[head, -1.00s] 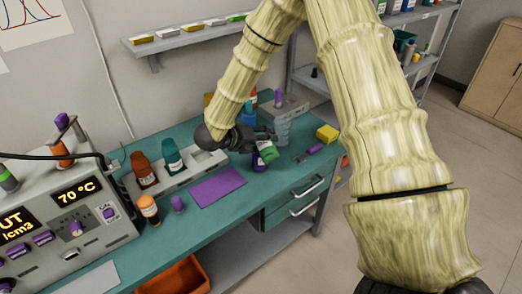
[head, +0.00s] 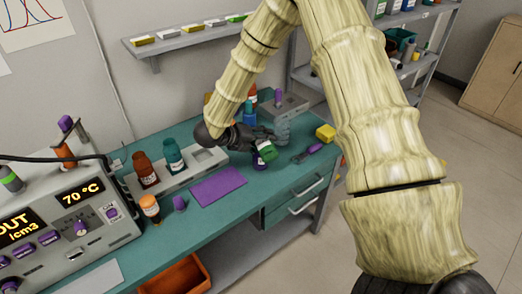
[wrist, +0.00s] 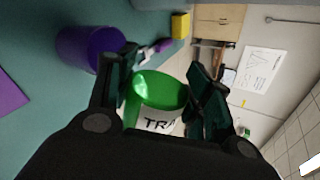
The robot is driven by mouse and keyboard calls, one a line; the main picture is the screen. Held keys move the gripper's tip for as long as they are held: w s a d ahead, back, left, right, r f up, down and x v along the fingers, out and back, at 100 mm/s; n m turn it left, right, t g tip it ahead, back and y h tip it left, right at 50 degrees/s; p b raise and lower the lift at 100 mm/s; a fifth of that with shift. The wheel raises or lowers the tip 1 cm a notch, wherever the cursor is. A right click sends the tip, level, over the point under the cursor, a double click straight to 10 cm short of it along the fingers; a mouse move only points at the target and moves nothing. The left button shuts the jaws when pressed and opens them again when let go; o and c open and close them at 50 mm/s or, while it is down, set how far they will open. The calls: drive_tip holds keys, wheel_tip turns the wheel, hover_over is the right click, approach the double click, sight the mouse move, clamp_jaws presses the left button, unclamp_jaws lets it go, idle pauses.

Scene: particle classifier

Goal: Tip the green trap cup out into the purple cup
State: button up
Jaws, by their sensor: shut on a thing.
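My gripper (head: 258,138) is shut on the green trap cup (head: 266,152), held above the bench. In the wrist view, the cup (wrist: 158,105) sits between the fingers of my gripper (wrist: 163,62), its white label partly showing "TRA". The room lies on its side in that view, so the cup is tipped well over. Its mouth faces the upper edge of that picture and its inside looks green; I cannot make out contents. The purple cup (wrist: 88,48) stands on the bench beside and below the green cup's mouth. In the head view the purple cup (head: 258,164) is partly hidden behind the green cup.
A purple mat (head: 218,187) lies left of the cups. A yellow block (head: 326,133), a clear ribbed vessel (head: 283,132) and a dark tool with a purple part (head: 308,154) are to the right. A rack with a brown bottle (head: 144,170) and a teal bottle (head: 173,156) stands left.

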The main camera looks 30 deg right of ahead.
drive_tip(key=shift+w+d+n+g+p, duration=0.1)
drive_tip(key=shift+w+n+g+p, duration=0.2)
drive_tip(key=shift+w+g+p, duration=0.25)
idle(0.4)
drive_tip(key=shift+w+d+n+g+y+p, duration=0.1)
drive_tip(key=shift+w+n+g+y+p, duration=0.15)
drive_tip(key=shift+n+g+p, duration=0.6)
drive_tip(key=shift+w+n+g+y+p, duration=0.2)
drive_tip(key=shift+n+g+p, duration=0.4)
drive_tip(key=shift+p, duration=0.45)
idle(1.9)
drive_tip(key=shift+w+r+n+g+p, duration=0.25)
drive_tip(key=shift+r+n+g+p, duration=0.25)
drive_tip(key=shift+r+p, duration=0.2)
idle(0.7)
drive_tip(key=shift+w+d+f+n+g, duration=0.1)
drive_tip(key=shift+w+f+n+g, duration=0.15)
drive_tip(key=shift+n+g, duration=0.45)
idle(1.1)
